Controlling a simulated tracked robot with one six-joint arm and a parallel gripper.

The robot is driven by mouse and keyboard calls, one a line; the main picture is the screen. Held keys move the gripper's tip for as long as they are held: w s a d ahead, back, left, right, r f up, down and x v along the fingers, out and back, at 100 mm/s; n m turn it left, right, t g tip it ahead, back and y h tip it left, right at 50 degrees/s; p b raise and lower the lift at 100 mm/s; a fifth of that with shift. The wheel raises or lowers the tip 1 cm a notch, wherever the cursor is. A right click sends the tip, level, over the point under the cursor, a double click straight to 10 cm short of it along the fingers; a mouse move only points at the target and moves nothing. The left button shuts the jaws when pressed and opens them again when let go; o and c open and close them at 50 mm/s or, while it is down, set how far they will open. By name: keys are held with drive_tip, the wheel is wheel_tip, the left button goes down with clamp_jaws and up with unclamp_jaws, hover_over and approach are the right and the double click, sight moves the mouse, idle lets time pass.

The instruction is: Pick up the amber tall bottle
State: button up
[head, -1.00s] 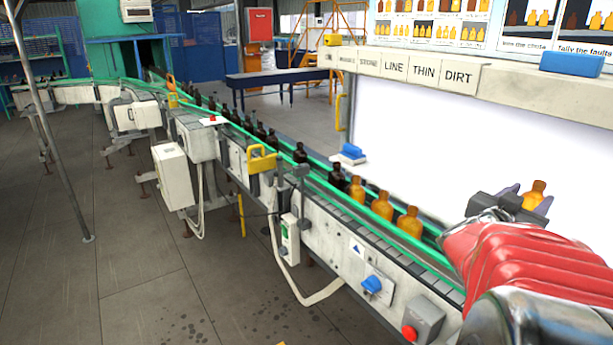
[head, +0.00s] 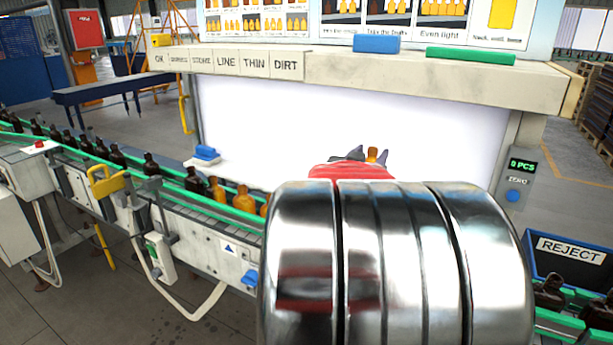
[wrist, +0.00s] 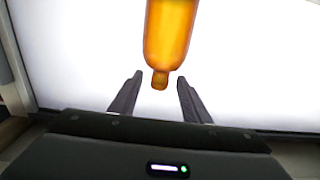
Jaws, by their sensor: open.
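An amber bottle (wrist: 170,32) stands out against the bright white panel in the wrist view. Its neck points down in that picture and its far end is cut off by the top edge. My gripper (wrist: 160,77) is open, with one finger on each side of the neck end and a visible gap to both. In the head view only the top of the amber bottle (head: 372,155) shows, between the dark fingertips of my gripper (head: 371,152). My arm hides the rest of it.
More amber bottles (head: 243,199) and several dark ones (head: 152,166) stand on the green-railed conveyor at left. A label ledge (head: 430,84) overhangs the lit panel (head: 265,125). A reject bin (head: 550,255) is at right.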

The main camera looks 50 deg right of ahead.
drive_tip(key=shift+w+d, duration=0.2)
drive_tip(key=shift+d, duration=0.8)
drive_tip(key=shift+c, duration=0.6)
clamp_jaws()
